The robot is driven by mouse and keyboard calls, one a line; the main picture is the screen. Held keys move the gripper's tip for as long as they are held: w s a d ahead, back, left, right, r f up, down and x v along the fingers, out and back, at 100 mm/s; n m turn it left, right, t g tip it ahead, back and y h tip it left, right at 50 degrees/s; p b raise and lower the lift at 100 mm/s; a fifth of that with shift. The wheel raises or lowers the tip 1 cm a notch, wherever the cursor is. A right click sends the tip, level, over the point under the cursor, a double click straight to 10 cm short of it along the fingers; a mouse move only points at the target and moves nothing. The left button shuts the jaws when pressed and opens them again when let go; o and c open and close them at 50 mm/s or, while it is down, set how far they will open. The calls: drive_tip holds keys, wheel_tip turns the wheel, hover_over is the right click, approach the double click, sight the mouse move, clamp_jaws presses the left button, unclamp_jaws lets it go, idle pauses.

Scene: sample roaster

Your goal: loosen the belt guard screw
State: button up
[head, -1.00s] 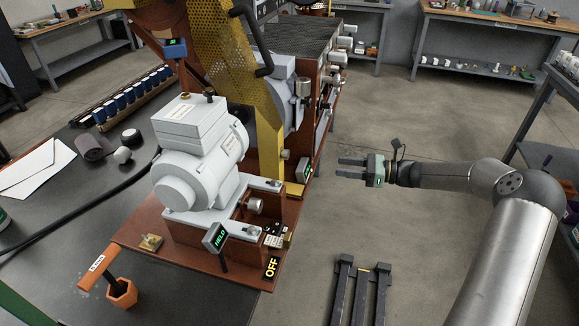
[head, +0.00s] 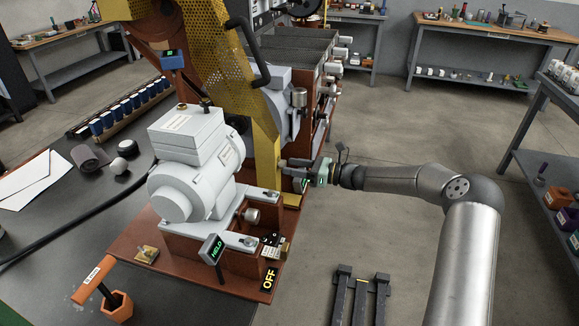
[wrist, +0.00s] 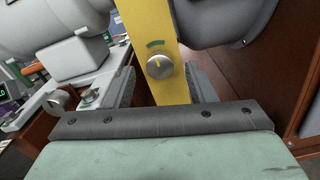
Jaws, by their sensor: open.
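The belt guard (head: 228,70) is yellow perforated metal with a narrow leg running down beside the motor. In the wrist view its yellow leg (wrist: 150,30) carries a round silver screw knob (wrist: 160,66) with a short yellow mark on its face and a green arc above it. My gripper (head: 287,170) is at the lower part of this leg, reaching in from the right. In the wrist view my gripper's two fingers (wrist: 161,82) are apart and empty, one on each side of the knob, without visible contact. In the head view I cannot make out the knob.
The pale grey motor (head: 190,165) stands left of the guard on a brown base (head: 130,245). A small HELD display (head: 215,249) and an OFF sign (head: 269,279) are at its front. A dark grey drum housing (wrist: 225,18) is close right of the leg.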

drive_tip(key=shift+x, duration=0.9)
drive_tip(key=c, duration=1)
drive_tip(key=shift+o, duration=0.2)
